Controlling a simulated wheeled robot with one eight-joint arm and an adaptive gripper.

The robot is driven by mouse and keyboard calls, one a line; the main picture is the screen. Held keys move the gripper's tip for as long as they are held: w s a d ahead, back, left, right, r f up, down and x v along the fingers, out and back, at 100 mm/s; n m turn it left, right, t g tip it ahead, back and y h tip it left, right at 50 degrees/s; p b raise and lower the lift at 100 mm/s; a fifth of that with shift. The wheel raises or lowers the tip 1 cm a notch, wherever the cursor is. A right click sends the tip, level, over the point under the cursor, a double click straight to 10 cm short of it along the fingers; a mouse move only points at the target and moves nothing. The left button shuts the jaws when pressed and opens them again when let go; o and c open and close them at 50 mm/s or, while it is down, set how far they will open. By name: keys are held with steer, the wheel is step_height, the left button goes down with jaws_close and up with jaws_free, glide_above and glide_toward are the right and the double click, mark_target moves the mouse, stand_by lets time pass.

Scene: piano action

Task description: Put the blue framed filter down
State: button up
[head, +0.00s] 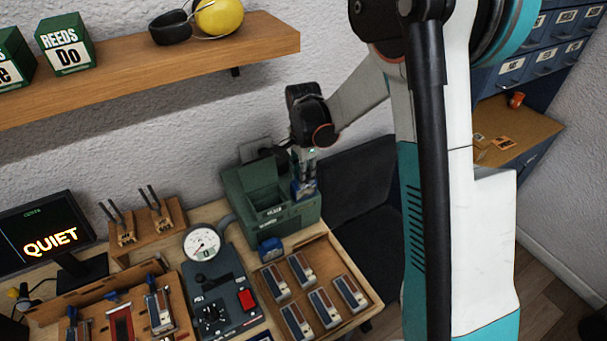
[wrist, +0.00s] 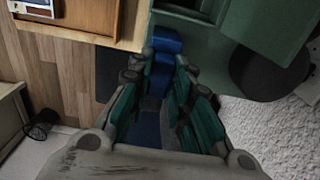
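My gripper (head: 304,180) is at the right side of the green machine (head: 270,213), level with its upper part. Its fingers close around a blue piece, the blue framed filter (head: 304,189). In the wrist view the blue filter (wrist: 166,42) shows at the fingertips (wrist: 160,70), beside the green casing (wrist: 265,25). The fingers hide part of it, and I cannot tell whether it touches the casing. A second small blue item (head: 270,250) sits in front of the machine.
A wooden tray (head: 375,302) with several reed-like blocks lies in front of the machine. A grey unit with a dial gauge (head: 202,245) stands to its left. A dark chair (head: 352,180) is at the right. A wall shelf (head: 150,70) hangs at upper left.

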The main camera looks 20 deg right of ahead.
steer(key=shift+o, duration=1.1)
steer(key=shift+r+p, duration=0.25)
steer(key=shift+p, duration=0.05)
steer(key=s+r+n+t+p, duration=0.1)
steer(key=s+r+n, duration=0.15)
steer(key=r, duration=0.65)
steer(key=s+r+n+t, duration=0.15)
steer(key=s+r, duration=0.25)
steer(key=r, duration=0.5)
steer(key=s+r+n+t, duration=0.2)
steer(key=s+n+t, duration=0.2)
steer(key=s+n, duration=0.7)
steer(key=shift+s+n+t, duration=0.35)
steer(key=shift+s+n, duration=0.05)
steer(key=shift+s, duration=3.05)
